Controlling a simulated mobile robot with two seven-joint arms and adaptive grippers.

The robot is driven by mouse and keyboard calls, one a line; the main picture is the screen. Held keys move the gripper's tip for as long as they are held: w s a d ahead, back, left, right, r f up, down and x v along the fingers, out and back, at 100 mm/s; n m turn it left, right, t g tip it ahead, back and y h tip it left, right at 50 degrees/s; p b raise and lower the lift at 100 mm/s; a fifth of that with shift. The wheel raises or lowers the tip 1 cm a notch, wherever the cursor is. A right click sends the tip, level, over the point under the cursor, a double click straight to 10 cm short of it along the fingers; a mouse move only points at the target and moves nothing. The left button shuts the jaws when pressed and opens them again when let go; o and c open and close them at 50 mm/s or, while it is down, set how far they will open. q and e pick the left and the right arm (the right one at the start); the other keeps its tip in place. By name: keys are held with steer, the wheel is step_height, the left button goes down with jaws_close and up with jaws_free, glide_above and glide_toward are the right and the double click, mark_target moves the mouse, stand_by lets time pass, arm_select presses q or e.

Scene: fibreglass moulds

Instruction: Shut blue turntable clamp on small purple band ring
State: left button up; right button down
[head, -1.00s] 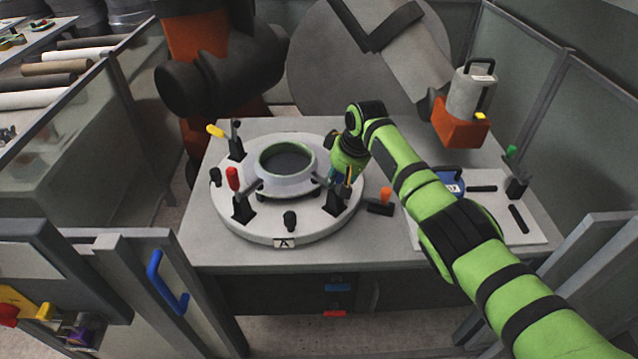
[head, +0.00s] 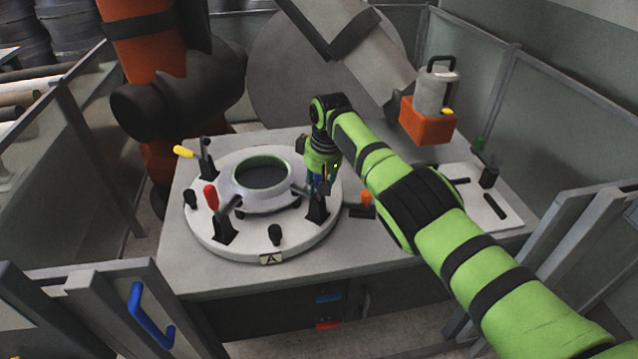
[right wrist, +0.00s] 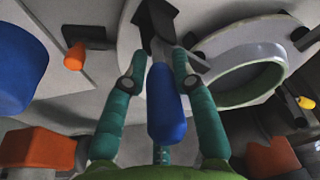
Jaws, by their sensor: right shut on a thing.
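The ring (head: 262,178) is a pale, slightly purple round piece with a green inner rim, on the white turntable (head: 285,247); part of it also shows in the right wrist view (right wrist: 235,75). The blue turntable clamp stands at the ring's right side, its blue handle (right wrist: 166,105) between my right gripper's (right wrist: 160,62) teal fingers. The gripper is shut on that handle. The clamp's grey arm (right wrist: 192,64) reaches towards the ring's flange; I cannot tell whether it presses on it. In the head view my right gripper (head: 321,178) partly hides the clamp. My left gripper is not in view.
Other turntable clamps have red (head: 211,197) and yellow (head: 184,152) handles. An orange-handled clamp (head: 366,199) stands just right of the turntable. A large orange and black robot arm (head: 170,100) is behind on the left. The table's front strip is clear.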

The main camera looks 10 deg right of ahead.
steer(key=c, duration=1)
jaws_free()
steer(key=shift+w+a+r, duration=0.2)
steer(key=shift+a, duration=0.1)
steer(key=shift+f, duration=0.15)
steer(key=shift+s+d+r, duration=0.15)
steer(key=shift+r, duration=0.45)
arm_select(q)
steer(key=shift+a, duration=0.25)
arm_select(e)
steer(key=r, duration=0.3)
steer(key=s+r, duration=0.1)
steer(key=r, duration=0.6)
steer(key=shift+s+d+r, duration=0.25)
steer(key=shift+s+r, duration=0.1)
steer(key=shift+s, duration=0.05)
